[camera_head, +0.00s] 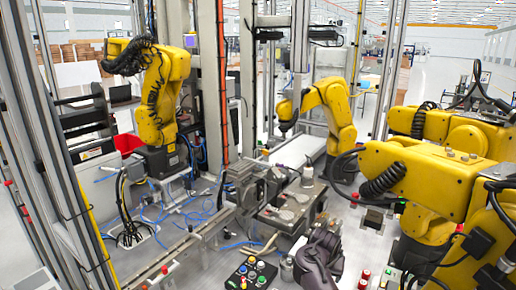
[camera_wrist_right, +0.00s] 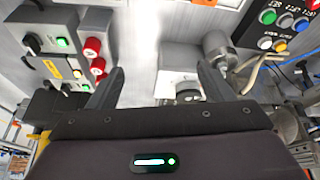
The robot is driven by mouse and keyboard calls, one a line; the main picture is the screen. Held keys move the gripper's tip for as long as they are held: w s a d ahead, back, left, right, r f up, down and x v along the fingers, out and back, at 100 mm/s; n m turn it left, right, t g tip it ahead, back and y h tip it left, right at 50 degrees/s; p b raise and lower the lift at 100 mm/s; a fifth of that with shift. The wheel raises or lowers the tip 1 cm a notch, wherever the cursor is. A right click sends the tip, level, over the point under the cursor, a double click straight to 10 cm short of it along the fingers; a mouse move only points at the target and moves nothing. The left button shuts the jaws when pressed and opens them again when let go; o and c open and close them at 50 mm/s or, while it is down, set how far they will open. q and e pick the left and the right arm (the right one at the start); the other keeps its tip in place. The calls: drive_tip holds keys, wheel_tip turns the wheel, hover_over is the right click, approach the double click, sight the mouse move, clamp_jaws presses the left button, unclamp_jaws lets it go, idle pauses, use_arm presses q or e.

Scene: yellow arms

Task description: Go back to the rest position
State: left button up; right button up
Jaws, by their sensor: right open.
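My right gripper (camera_head: 318,262) is a dark shape at the bottom centre of the head view, over the grey work table (camera_head: 343,262). In the right wrist view its two dark fingers (camera_wrist_right: 160,84) stand wide apart with nothing held between them. A grey and white fixture shows beyond the gap (camera_wrist_right: 180,88); I cannot tell how far below the fingers it is. My left gripper is in neither view.
A button box (camera_head: 250,273) and a metal cylinder (camera_head: 287,266) stand left of my right gripper; red knobs (camera_head: 361,278) are to its right. A machined fixture (camera_head: 290,208) lies behind it. Yellow arms stand at the left (camera_head: 160,95), centre back (camera_head: 335,105) and right (camera_head: 425,180).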

drive_tip(key=s+d+f+n+y, duration=0.1)
drive_tip(key=s+f, duration=0.2)
drive_tip(key=s, duration=0.5)
drive_tip(key=s+f+n+y, duration=0.1)
drive_tip(key=s+f+n, duration=0.1)
drive_tip(key=s, duration=0.7)
drive_tip(key=s+r+n, duration=0.2)
drive_tip(key=s+r, duration=0.1)
drive_tip(key=s, duration=0.6)
drive_tip(key=s+r+n, duration=0.1)
drive_tip(key=s+r, duration=0.3)
drive_tip(key=s, duration=0.5)
wheel_tip(320, 180, down, 40)
drive_tip(key=s+r+g+b, duration=0.1)
drive_tip(key=s+g+b, duration=0.15)
drive_tip(key=b, duration=0.55)
use_arm(q)
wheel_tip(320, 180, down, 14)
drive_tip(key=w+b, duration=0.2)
drive_tip(key=b, duration=0.3)
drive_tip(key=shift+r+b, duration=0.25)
drive_tip(key=shift+b, duration=0.1)
use_arm(e)
drive_tip(key=s+d+f, duration=0.3)
drive_tip(key=s+f, duration=1.6)
drive_tip(key=f, duration=0.4)
drive_tip(key=shift+n, duration=0.3)
